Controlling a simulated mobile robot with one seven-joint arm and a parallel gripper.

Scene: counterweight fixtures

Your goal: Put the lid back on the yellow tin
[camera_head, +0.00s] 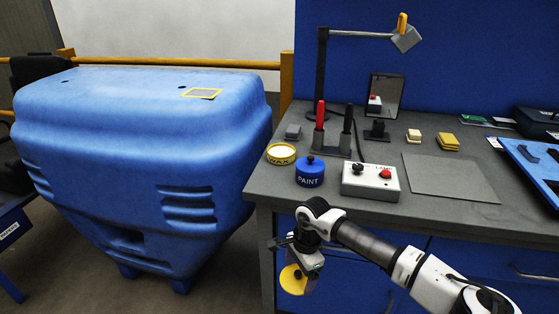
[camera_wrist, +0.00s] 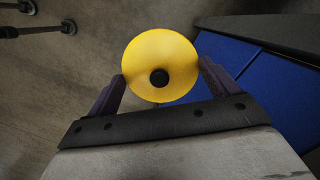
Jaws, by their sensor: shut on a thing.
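The yellow tin (camera_head: 281,154) stands open near the left front corner of the grey bench top, with a pale inside showing and dark lettering on its side. The yellow lid (camera_head: 292,280) is a round disc with a black knob; it also fills the middle of the wrist view (camera_wrist: 160,55). My gripper (camera_head: 301,272) is shut on the lid, its two dark fingers on opposite edges of the disc. In the wrist view my gripper (camera_wrist: 161,83) holds it over the floor. The lid is in front of the bench and below its top, apart from the tin.
A blue PAINT tin (camera_head: 310,173) with a knobbed lid stands right beside the yellow tin. A control box (camera_head: 370,182) with a red button is further right. A lamp (camera_head: 322,75) and a tool stand (camera_head: 331,150) are behind. A large blue container (camera_head: 130,150) stands left of the bench.

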